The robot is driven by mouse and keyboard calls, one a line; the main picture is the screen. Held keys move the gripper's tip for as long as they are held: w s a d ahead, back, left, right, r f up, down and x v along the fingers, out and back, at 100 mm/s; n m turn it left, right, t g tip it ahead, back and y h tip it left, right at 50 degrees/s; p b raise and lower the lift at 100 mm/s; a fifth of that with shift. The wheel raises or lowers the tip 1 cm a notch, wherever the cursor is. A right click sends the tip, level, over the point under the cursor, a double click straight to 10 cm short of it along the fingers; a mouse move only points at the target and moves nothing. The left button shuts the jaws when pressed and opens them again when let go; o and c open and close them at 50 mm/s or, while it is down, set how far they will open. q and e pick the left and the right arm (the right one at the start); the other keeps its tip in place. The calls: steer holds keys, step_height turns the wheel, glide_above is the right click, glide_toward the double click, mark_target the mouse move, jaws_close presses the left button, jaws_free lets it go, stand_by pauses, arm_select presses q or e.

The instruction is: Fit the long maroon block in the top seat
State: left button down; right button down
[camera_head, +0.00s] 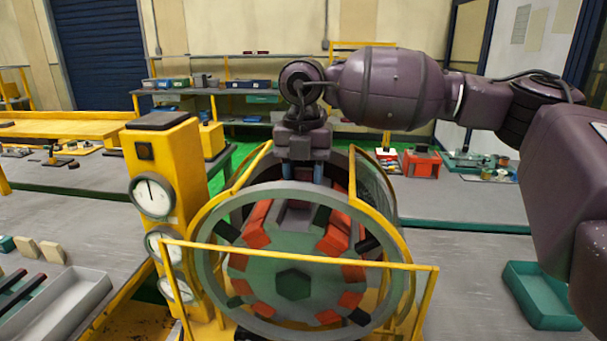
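The round stator (228,255) stands upright in a yellow frame, with a grey-green ring and a dark green hexagonal hub (293,284). Red blocks sit around its face. At the top, between two red blocks, is a dull purple-grey long shape (292,217); I cannot tell if it is the maroon block or the seat's bare surface. My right gripper (302,174) points down just above and behind the stator's top. Its two fingers are apart, with nothing clearly seen between them; the tips are near the rim. My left gripper is out of view.
A yellow gauge post (170,165) stands close left of the stator. A yellow rail (300,257) crosses its front. A green tray (541,295) lies at the right.

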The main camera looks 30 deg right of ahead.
mark_target(304, 170)
steer(key=shift+f, duration=0.1)
steer(key=c, duration=0.6)
jaws_free()
steer(key=shift+o, duration=0.4)
steer(key=shift+f, duration=0.1)
step_height(304, 170, up, 11)
steer(key=shift+b, duration=0.45)
